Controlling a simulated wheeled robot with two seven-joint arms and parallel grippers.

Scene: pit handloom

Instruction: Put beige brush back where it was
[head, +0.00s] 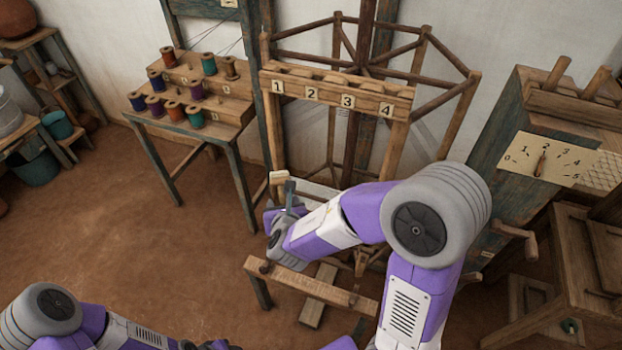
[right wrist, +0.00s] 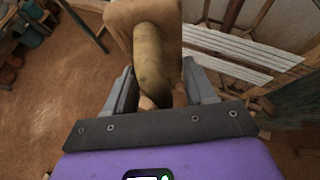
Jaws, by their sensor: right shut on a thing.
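My right gripper (head: 284,192) is shut on the beige brush (head: 278,177), above the low wooden bench and in front of the numbered rack. In the right wrist view, the brush's tan rounded handle (right wrist: 150,58) is between the two grey fingers of the gripper (right wrist: 158,72). Its broad beige block (right wrist: 118,14) lies beyond the fingertips, cut off by the top edge. In the head view, most of the brush is hidden by the gripper. My left arm is low at the bottom left, and its fingers are outside the frame.
A low wooden bench (head: 310,285) stands below the right gripper. The rack with numbers 1 to 4 (head: 335,93) stands behind. A table with thread spools (head: 228,107) is at the back left. A cabinet with a dial plate (head: 545,160) is at right. The floor at left is clear.

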